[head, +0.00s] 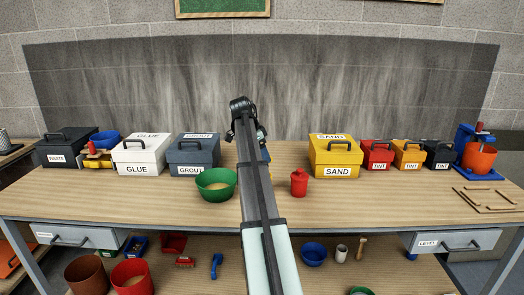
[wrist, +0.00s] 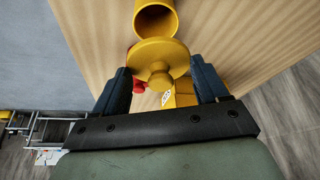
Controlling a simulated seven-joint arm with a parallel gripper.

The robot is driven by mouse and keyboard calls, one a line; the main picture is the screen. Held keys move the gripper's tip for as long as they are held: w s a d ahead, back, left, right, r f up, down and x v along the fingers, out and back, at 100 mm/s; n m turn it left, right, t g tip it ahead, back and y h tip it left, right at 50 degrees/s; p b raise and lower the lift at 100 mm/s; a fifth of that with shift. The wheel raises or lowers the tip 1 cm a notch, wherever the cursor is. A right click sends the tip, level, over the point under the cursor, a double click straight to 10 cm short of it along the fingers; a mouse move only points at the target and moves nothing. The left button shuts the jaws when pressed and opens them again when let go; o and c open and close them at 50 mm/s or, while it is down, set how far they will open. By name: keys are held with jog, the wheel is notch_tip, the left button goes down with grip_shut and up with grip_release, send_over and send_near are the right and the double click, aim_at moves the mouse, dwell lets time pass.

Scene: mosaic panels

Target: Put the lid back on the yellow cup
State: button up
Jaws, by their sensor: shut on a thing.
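The yellow cup (wrist: 157,18) is at the top of the wrist view, its round mouth open and dark inside. The yellow lid (wrist: 158,62), a disc with a round knob, is held between the two dark blue fingers of my gripper (wrist: 160,68). The lid shows just below the cup's mouth in that view, off the opening; I cannot tell whether they touch.
A green bowl (head: 216,184) stands left of my arm and a red bottle (head: 299,183) right of it. The grey GROUT box (head: 193,157) and yellow SAND box (head: 336,160) stand farther back. The bench's front strip is mostly clear.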

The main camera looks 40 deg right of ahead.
jog(key=shift+f, duration=0.1)
notch_tip(320, 180, down, 6)
dwell(0.8)
jog(key=shift+f, duration=0.2)
dwell(1.9)
jog(key=o, duration=1)
jog(key=shift+o, duration=0.2)
jog(key=shift+r, duration=0.2)
jog(key=shift+r, duration=3.35)
